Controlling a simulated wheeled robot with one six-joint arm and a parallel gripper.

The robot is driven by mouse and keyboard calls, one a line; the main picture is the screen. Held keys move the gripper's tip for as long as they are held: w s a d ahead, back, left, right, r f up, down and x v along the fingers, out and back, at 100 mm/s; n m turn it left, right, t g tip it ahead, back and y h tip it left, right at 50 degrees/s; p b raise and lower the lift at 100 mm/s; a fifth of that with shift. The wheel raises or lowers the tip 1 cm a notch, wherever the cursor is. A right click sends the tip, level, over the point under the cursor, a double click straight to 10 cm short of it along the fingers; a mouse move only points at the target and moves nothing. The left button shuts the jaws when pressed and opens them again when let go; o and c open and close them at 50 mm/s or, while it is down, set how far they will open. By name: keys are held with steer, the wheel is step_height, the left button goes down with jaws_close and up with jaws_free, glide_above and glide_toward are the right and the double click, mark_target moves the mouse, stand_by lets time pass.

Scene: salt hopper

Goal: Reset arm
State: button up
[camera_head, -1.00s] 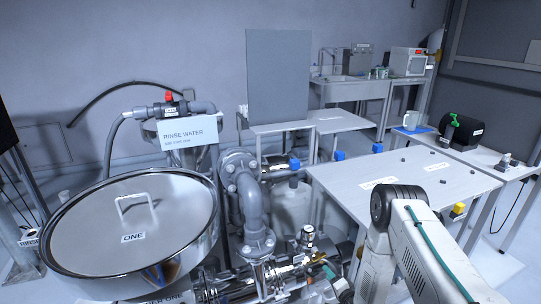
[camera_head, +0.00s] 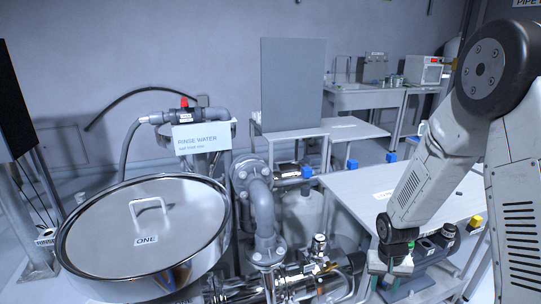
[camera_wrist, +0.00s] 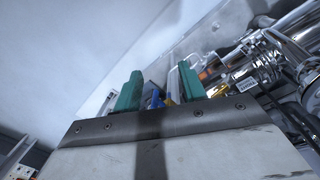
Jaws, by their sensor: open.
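My gripper (camera_head: 388,268) hangs low at the right of the head view, in front of the pale work table (camera_head: 345,190). In the wrist view, my gripper (camera_wrist: 160,86) shows two green fingers standing apart with a gap between them. Nothing is held between them. My arm is bent, with its elbow high at the right edge and its forearm sloping down to the gripper.
A lidded steel hopper marked ONE (camera_head: 100,225) stands at the left. Grey pipework (camera_head: 262,215) and shiny fittings (camera_head: 300,282) lie between it and my gripper. A rinse water sign (camera_head: 202,137) stands behind. A sink bench (camera_head: 365,98) is at the back.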

steer(key=s+a+r+n, duration=0.1)
steer(key=s+a+r, duration=0.1)
steer(key=s+r, duration=1.1)
steer(key=s+a+r+n+t, duration=0.1)
steer(key=s+a+r, duration=0.2)
steer(key=s+r, duration=1)
steer(key=shift+a+r+n+y, duration=0.3)
steer(key=shift+r+y, duration=0.1)
steer(key=shift+r, duration=2.7)
